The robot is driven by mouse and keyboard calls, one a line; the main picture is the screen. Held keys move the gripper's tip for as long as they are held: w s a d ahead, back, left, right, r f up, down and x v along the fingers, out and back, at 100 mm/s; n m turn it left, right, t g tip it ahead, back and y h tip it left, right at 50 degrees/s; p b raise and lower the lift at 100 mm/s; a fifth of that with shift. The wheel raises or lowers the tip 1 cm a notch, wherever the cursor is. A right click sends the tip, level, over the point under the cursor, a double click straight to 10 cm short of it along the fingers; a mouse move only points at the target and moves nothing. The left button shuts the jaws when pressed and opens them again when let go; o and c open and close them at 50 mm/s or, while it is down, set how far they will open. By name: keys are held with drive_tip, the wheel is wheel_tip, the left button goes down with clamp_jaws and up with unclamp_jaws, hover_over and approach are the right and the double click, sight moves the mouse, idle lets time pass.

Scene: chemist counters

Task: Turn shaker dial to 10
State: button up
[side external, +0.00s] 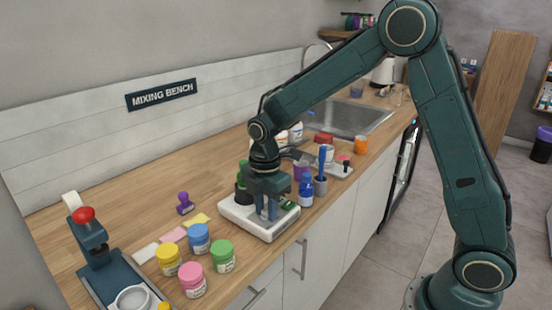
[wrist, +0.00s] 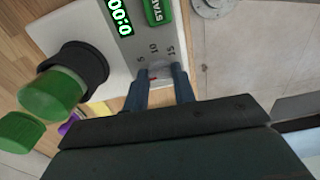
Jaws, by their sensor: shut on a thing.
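The shaker is a white, low machine (side external: 242,216) on the wooden counter. In the wrist view its grey panel (wrist: 128,40) carries the marks 5, 10 and 15 above a pale round dial (wrist: 161,71). A small red mark shows at the dial's left, near the 5 side; its exact reading is unclear. My gripper (side external: 267,213) points down over the shaker. In the wrist view my gripper (wrist: 160,84) is shut on the dial, one finger on each side. The fingers hide parts of the dial's sides.
A dark holder (wrist: 88,65) with a green-capped tube (wrist: 52,94) stands on the shaker beside my gripper. A green START button (wrist: 158,12) is near the dial. Colourful jars (side external: 198,240) and a blue bottle (side external: 306,190) stand close by.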

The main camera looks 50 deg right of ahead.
drive_tip(key=m, duration=0.4)
drive_tip(key=shift+m, duration=0.3)
drive_tip(key=m, duration=0.4)
drive_tip(key=shift+m, duration=0.3)
drive_tip(key=m, duration=0.4)
drive_tip(key=shift+m, duration=2.1)
drive_tip(key=o, duration=1)
